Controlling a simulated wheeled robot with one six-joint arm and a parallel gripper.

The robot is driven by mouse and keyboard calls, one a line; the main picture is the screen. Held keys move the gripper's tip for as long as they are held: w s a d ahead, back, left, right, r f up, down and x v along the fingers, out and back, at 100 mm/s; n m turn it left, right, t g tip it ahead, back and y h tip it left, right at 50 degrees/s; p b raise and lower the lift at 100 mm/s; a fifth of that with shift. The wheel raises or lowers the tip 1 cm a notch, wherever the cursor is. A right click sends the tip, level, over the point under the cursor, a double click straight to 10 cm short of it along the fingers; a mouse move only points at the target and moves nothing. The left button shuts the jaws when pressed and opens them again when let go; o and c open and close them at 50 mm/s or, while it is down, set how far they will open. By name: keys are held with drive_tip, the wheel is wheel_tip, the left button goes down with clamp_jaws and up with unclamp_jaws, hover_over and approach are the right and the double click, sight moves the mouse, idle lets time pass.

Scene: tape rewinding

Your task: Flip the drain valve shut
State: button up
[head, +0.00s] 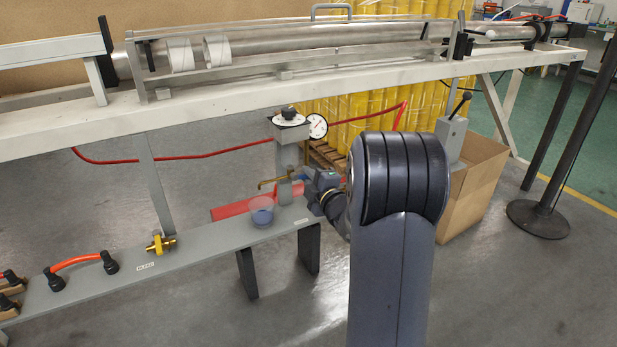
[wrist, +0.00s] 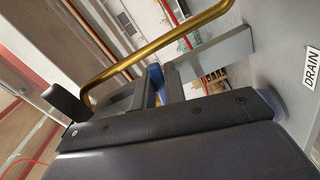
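A thin brass pipe (head: 272,182) with a bent end stands out from a grey upright on the low bench, above a blue cup (head: 262,211). In the wrist view a curved brass tube (wrist: 160,52) crosses the upper part, and a DRAIN label (wrist: 312,68) is at the right edge. My gripper (head: 298,187) is at the upright, close beside the brass pipe. My arm hides part of this area in the head view. The valve lever's position is not clear.
The low grey bench (head: 205,258) carries a yellow valve (head: 160,243) and a red hose (head: 76,262) at the left. A dial gauge (head: 317,126) and black knob (head: 288,113) stand behind the gripper. A cardboard box (head: 475,185) is at the right. Floor in front is clear.

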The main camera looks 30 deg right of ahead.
clamp_jaws()
drive_tip(key=shift+f+n+b, duration=0.1)
drive_tip(key=shift+n+b, duration=0.3)
drive_tip(key=shift+b, duration=0.4)
drive_tip(key=shift+r+n+b, duration=0.25)
drive_tip(key=shift+n+b, duration=0.35)
drive_tip(key=shift+b, duration=0.25)
drive_tip(key=shift+r+n+b, duration=0.3)
drive_tip(key=shift+n, duration=0.1)
